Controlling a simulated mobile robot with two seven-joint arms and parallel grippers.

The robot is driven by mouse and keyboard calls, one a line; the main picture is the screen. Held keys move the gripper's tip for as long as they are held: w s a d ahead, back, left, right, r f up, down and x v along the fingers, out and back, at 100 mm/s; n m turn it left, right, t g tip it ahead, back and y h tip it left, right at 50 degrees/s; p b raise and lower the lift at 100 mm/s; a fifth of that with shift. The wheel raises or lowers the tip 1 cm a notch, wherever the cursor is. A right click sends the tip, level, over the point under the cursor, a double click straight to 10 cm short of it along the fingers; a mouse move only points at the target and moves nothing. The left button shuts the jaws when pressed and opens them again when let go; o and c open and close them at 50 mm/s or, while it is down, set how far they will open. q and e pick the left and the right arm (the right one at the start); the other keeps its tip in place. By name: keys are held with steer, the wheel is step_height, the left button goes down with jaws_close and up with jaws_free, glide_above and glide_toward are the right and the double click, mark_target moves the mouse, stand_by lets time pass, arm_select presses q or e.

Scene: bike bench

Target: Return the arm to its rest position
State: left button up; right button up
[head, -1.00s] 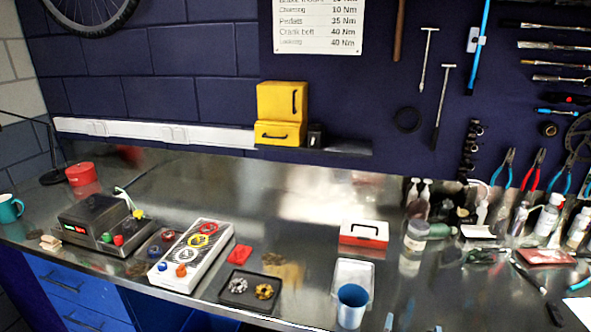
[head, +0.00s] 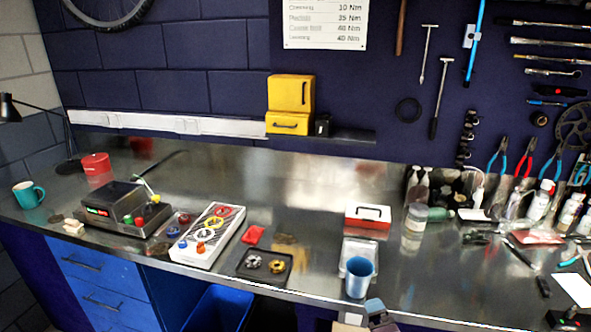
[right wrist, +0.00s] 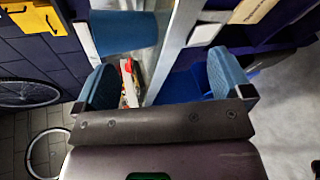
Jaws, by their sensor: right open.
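My right gripper (head: 376,310) shows at the bottom edge of the head view, just in front of the blue cup (head: 360,276). In the right wrist view its two blue fingers stand wide apart, with the gripper (right wrist: 165,85) open and nothing held between them. The blue cup (right wrist: 122,32) is beyond the fingers there, apart from them as far as I can tell. Most of my right arm is out of the head view. My left gripper is in neither view.
The steel bench carries a clear tray (head: 359,249), a black tray (head: 264,264) with small rings, a white panel box (head: 207,235) and a red-and-white box (head: 367,216). Bottles crowd the right. A blue bin (head: 219,308) stands below the front edge.

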steer(key=s+d+f+m+g+b, duration=0.1)
steer(key=s+d+f+m, duration=0.2)
steer(key=s+m, duration=0.4)
steer(key=s+d+f+m, duration=0.3)
steer(key=s+f+m, duration=0.1)
steer(key=s+m, duration=0.3)
steer(key=s+d+f+m+g+b, duration=0.1)
steer(key=s+d+f+m, duration=0.2)
steer(key=s+m, duration=0.3)
steer(key=shift+s+f+m+g+b, duration=0.3)
steer(key=shift+s+f+m+b, duration=0.1)
steer(key=shift+s+f, duration=0.1)
